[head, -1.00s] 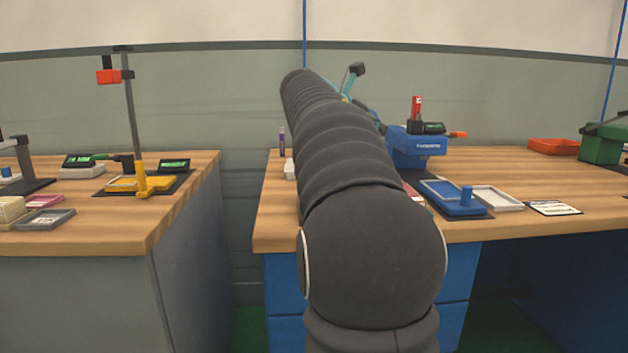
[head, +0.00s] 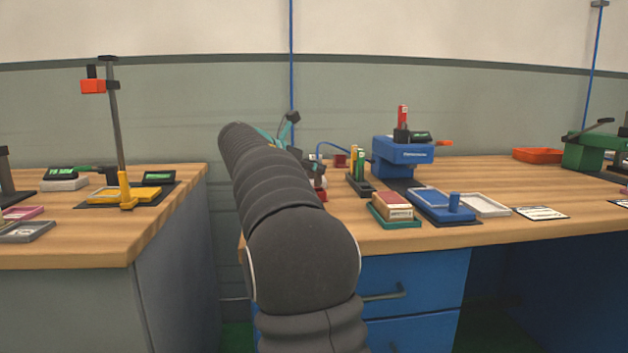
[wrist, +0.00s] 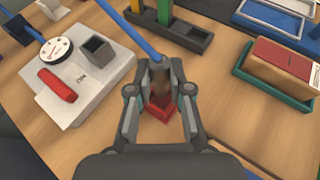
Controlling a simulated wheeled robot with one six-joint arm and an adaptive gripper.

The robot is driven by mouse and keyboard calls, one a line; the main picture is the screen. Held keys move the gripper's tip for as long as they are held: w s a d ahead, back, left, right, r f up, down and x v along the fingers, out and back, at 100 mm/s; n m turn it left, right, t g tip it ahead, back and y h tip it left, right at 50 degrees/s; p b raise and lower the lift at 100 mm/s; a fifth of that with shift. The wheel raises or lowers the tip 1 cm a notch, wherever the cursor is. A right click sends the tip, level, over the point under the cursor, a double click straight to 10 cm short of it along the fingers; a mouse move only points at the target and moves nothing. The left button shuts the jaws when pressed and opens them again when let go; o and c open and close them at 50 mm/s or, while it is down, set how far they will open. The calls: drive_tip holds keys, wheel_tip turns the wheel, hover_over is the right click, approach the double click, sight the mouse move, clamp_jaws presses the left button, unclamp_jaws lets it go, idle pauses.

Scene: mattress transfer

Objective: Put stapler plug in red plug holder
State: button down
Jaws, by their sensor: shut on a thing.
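My gripper (wrist: 160,90) is shut on a brownish, dark plug (wrist: 160,78), with a blue cable (wrist: 143,35) running away from it toward the top left in the wrist view. A red plug holder (wrist: 157,109) shows just below and between the fingers. The plug is at or just above the holder; I cannot tell whether it is inside, as the fingers hide part of it. In the head view my gripper (head: 315,175) is partly hidden behind my arm, over the table, with red (head: 321,195) under it.
A white gauge device with a red lever (wrist: 57,86) stands to the left. A dark rack (head: 357,184) with yellow and green sticks is close by. A brick-red box (head: 393,203) on a green tray, a blue tray (head: 428,198) and a blue stapler (head: 403,155) are to the right.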

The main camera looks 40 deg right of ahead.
drive_tip(key=shift+f, duration=1.2)
drive_tip(key=shift+f, duration=0.25)
drive_tip(key=c, duration=1.1)
unclamp_jaws()
drive_tip(key=shift+r, duration=0.1)
drive_tip(key=shift+r, duration=0.2)
drive_tip(key=p+v, duration=0.1)
drive_tip(key=v, duration=1.1)
drive_tip(key=shift+s, duration=0.1)
